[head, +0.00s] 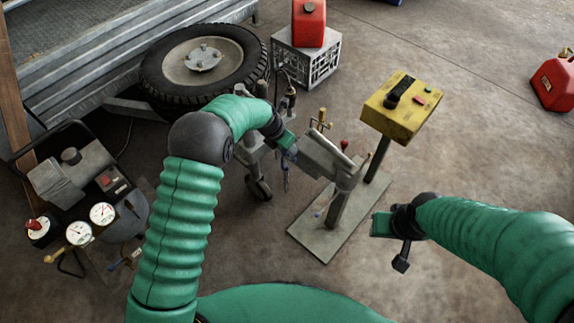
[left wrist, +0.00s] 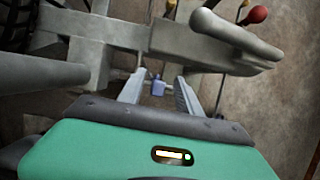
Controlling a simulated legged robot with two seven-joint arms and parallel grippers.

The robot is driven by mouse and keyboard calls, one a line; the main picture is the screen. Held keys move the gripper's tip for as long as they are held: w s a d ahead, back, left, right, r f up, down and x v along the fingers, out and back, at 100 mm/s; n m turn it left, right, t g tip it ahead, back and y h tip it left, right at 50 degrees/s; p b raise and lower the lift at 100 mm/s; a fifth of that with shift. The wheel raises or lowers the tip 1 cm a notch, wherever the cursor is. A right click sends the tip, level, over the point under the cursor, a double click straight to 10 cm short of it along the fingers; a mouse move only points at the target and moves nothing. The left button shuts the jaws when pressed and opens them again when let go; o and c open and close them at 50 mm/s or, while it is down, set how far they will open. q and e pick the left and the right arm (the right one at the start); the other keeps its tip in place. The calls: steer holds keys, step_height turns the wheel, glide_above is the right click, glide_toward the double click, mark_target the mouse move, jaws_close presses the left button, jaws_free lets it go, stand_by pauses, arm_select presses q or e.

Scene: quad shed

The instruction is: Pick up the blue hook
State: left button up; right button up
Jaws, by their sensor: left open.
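A small blue piece, which looks like the blue hook (left wrist: 157,88), shows in the left wrist view between the two fingers of my left gripper (left wrist: 158,82). The fingers are apart, and I cannot tell whether either touches it. A grey metal bar lies just beyond the fingertips. In the head view my left gripper (head: 292,152) is at the left side of the grey stand head (head: 325,160) and hides much of that spot. My right gripper (head: 384,225) is at the lower right, away from the stand; its jaws do not show clearly.
A compressor with gauges (head: 102,213) is at left. A tyre (head: 205,62) and a crate with a red can (head: 309,22) are behind.

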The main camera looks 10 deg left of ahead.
arm_select(q)
steer(key=shift+a+r, duration=0.1)
steer(key=shift+a, duration=0.2)
steer(key=shift+c, duration=0.3)
steer(key=shift+a, duration=0.15)
steer(key=shift+c, duration=3.5)
steer(key=shift+d, duration=0.4)
jaws_close()
arm_select(e)
steer(key=shift+a+r, duration=0.1)
steer(key=shift+a, duration=0.1)
arm_select(q)
steer(key=shift+a, duration=0.15)
arm_select(e)
steer(key=shift+a, duration=0.1)
